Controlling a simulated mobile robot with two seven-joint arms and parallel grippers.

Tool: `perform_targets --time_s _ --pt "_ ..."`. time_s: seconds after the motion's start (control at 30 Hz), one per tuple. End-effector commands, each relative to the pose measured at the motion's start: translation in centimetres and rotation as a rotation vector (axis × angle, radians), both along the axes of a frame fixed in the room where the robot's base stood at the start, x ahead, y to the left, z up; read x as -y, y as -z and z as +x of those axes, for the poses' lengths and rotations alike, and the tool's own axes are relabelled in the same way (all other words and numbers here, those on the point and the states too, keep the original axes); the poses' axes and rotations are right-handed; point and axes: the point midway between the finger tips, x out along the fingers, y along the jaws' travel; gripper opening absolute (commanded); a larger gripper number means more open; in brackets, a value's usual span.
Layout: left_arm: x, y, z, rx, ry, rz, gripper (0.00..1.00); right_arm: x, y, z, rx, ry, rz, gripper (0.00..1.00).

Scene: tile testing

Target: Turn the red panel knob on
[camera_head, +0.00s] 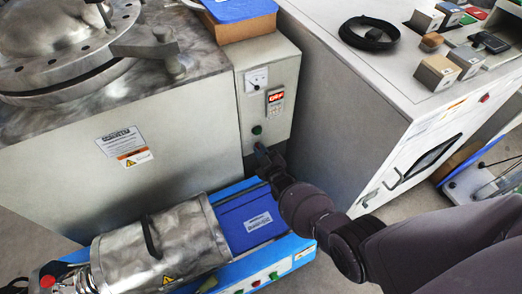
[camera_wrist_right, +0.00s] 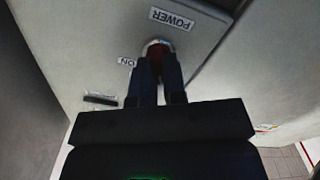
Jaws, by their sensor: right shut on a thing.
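The red panel knob (camera_wrist_right: 156,54) shows in the right wrist view as a dark red piece inside a metal ring on a pale panel. A POWER label (camera_wrist_right: 172,19) and an ON label (camera_wrist_right: 126,61) are beside it. My right gripper (camera_wrist_right: 159,75) is shut on the knob, one dark finger on each side, hiding much of it. In the head view my right gripper (camera_head: 262,151) reaches the lower front of the control box (camera_head: 270,80), and the knob is hidden behind it. Which way the knob points is hard to tell. My left gripper is not in view.
A metal cylinder on a blue machine (camera_head: 160,245) lies below. A large white cabinet (camera_head: 370,95) stands close on the right.

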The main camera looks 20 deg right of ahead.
Motion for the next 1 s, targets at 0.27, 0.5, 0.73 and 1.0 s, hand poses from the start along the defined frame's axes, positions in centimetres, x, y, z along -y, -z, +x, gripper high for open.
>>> perform_targets --time_s 0.27,0.5,0.73,1.0 --pt "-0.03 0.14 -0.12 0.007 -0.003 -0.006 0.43 0.07 0.16 -0.09 -0.004 -0.001 0.113 0.00" --pt "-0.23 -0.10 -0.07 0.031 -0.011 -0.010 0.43 0.17 0.17 -0.09 -0.012 0.000 0.314 0.00" --pt "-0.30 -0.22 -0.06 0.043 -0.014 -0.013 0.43 0.28 0.05 0.00 -0.020 0.000 0.533 0.00" --pt "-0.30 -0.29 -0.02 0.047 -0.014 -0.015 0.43 0.36 0.01 0.03 -0.028 -0.001 0.772 0.00"
